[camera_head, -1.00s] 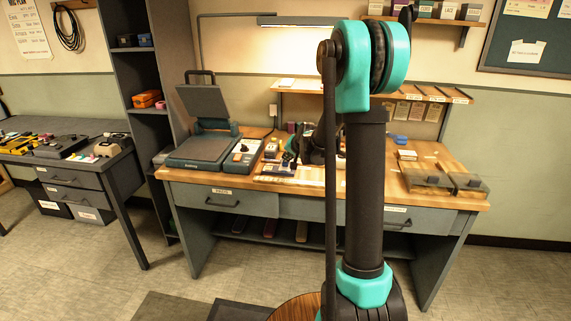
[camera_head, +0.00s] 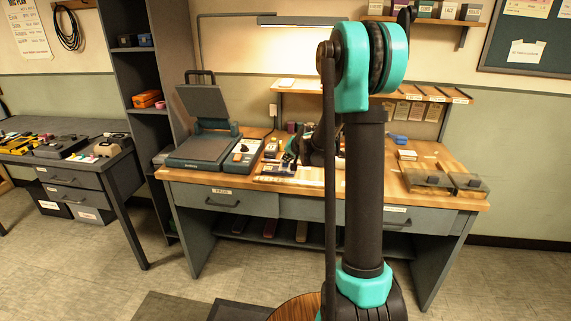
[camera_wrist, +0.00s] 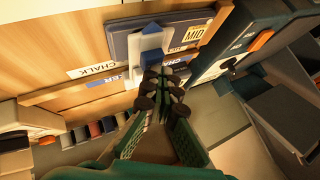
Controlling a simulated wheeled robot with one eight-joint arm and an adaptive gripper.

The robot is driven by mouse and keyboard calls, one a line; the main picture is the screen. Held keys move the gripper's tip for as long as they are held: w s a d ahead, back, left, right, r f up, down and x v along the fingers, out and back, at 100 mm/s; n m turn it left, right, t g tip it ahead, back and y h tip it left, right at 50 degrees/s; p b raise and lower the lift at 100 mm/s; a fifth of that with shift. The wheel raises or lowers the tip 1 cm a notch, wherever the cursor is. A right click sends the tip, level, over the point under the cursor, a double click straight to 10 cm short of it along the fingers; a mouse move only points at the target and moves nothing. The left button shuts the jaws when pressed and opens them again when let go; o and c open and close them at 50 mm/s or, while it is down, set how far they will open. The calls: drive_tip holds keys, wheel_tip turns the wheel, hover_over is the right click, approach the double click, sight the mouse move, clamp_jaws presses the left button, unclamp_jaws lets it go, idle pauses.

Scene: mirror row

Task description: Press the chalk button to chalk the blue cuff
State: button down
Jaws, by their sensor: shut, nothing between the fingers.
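In the wrist view a white label reading CHALK (camera_wrist: 92,69) lies on the wooden bench top, left of my gripper. A pale block (camera_wrist: 147,44) with a blue wedge-shaped top (camera_wrist: 153,27) stands just beyond my fingertips. I cannot tell which part is the chalk button or the blue cuff. My gripper (camera_wrist: 165,74) is shut and empty, its dark fingertips close to the pale block; touching or apart is unclear. In the head view my arm hides most of the bench middle and my gripper.
A dark plate marked MID (camera_wrist: 193,34) lies behind the block. A grey press-like machine (camera_head: 198,150) with a raised lid stands at the bench's left, with a control panel (camera_head: 242,152) beside it. Clear boxes (camera_head: 427,180) stand at the right. A shelf (camera_head: 440,96) runs above the bench.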

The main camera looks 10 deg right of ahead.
drive_tip(key=shift+r, duration=0.85)
drive_tip(key=shift+r, duration=2.5)
drive_tip(key=s+d+f+n+g+h, duration=0.1)
drive_tip(key=s+f, duration=0.3)
drive_tip(key=s, duration=0.9)
drive_tip(key=s+d+f+n+g+h, duration=0.1)
drive_tip(key=s+f, duration=0.3)
drive_tip(key=s, duration=1)
drive_tip(key=s+d+f+n+g, duration=0.1)
drive_tip(key=s+f+n+g, duration=0.1)
drive_tip(key=s, duration=1.2)
wheel_tip(320, 180, down, 2)
drive_tip(key=shift+d+f+n+g+h, duration=0.3)
drive_tip(key=shift+d+n+h, duration=0.1)
drive_tip(key=shift+n, duration=0.3)
